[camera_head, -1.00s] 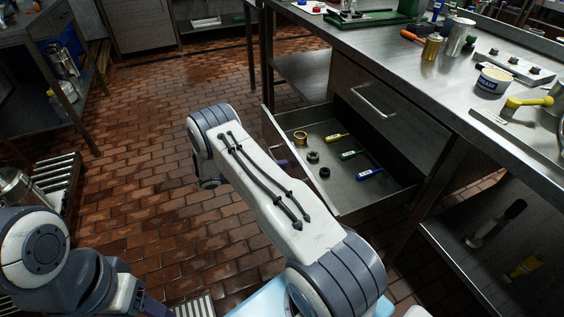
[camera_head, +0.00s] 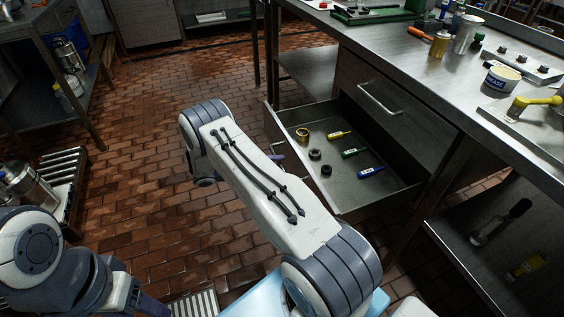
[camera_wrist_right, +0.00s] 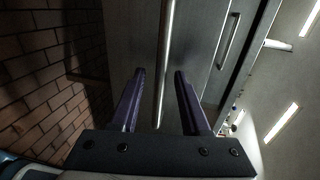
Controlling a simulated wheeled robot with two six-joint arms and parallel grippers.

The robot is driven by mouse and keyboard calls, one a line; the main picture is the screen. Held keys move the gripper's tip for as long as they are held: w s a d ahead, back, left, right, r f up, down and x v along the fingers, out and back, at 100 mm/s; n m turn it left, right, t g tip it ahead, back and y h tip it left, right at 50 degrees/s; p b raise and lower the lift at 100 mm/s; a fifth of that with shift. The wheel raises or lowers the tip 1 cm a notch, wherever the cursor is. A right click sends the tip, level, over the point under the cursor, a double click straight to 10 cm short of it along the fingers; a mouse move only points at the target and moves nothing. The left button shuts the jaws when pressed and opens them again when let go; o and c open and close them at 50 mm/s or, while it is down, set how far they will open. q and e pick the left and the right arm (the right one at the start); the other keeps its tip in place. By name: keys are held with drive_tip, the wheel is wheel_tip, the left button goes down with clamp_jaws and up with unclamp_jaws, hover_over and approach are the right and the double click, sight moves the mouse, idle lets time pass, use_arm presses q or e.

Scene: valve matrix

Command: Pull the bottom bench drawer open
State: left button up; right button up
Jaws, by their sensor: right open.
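The bottom bench drawer (camera_head: 398,190) stands pulled well out of the bench in the head view, with its inside showing. Its front faces left and is mostly hidden by my right arm. In the right wrist view, my right gripper (camera_wrist_right: 160,76) is open, its two purple fingers apart. A long metal bar handle (camera_wrist_right: 166,50) runs between the fingers in that view; I cannot tell whether they touch it.
The drawer holds a brass ring (camera_head: 302,134), dark rings and yellow, green and blue tubes. Above it is a shut drawer with a bar handle (camera_head: 380,98). The steel bench top (camera_head: 400,50) carries tools and cans. Brick floor (camera_head: 130,190) lies open to the left.

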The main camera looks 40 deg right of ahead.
drive_tip(key=v, duration=0.9)
